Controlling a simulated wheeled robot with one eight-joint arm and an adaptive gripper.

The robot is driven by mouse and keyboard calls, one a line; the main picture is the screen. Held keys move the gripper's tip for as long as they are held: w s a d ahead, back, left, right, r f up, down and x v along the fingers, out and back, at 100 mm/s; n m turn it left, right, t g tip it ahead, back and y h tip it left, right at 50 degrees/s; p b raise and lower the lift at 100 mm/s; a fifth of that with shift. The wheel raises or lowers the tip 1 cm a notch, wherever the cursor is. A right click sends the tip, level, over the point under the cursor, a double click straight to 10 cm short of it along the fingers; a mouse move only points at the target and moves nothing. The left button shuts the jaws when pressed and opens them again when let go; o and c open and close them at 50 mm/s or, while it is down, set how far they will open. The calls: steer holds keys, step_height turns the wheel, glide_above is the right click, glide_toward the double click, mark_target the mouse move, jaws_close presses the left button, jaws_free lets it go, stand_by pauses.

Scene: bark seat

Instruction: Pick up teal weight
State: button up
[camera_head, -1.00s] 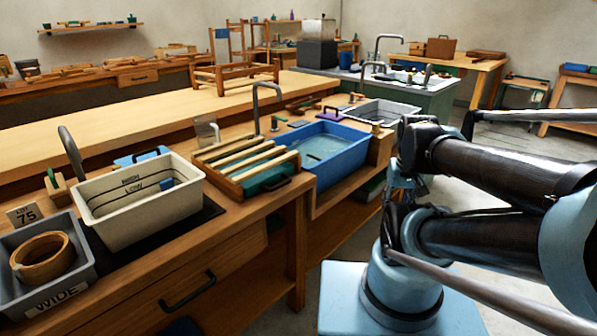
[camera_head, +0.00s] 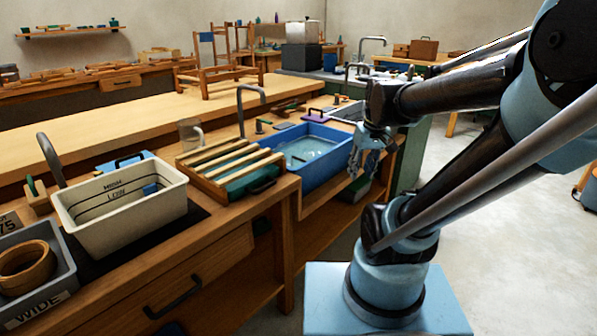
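I cannot make out a teal weight for certain. A small dark green upright piece (camera_head: 35,187) stands in a wooden block behind the cream tub (camera_head: 120,230) at left. A flat blue piece with a black handle (camera_head: 128,161) lies behind that tub, partly hidden by it. A purple piece with a handle (camera_head: 314,116) sits behind the blue basin (camera_head: 316,172). My gripper (camera_head: 366,163) hangs pointing down by the basin's right edge, apart from these pieces. Its fingers are small and overlap in view, so their opening is unclear.
A slatted wooden rack over a teal tray (camera_head: 228,166) stands between tub and basin. A grey bin (camera_head: 40,290) with a wooden ring is at front left. Open floor (camera_head: 505,240) lies at right.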

steer(key=w+a+r+n+y, duration=0.1)
steer(key=w+a+r+n, duration=0.1)
steer(key=w+a, duration=0.35)
steer(key=w+a+r+n, duration=0.2)
steer(key=w, duration=0.7)
steer(key=n+y, duration=0.2)
steer(key=n, duration=0.1)
glide_toward(299, 159)
steer(key=x, duration=0.5)
steer(key=shift+w+f, duration=0.15)
steer(key=shift+f, duration=0.2)
steer(key=shift+w+x, duration=0.1)
steer(key=shift+x, duration=1.2)
steer(key=shift+w+x, duration=0.15)
steer(key=shift+x, duration=1.1)
steer(key=shift+r, duration=0.1)
jaws_close()
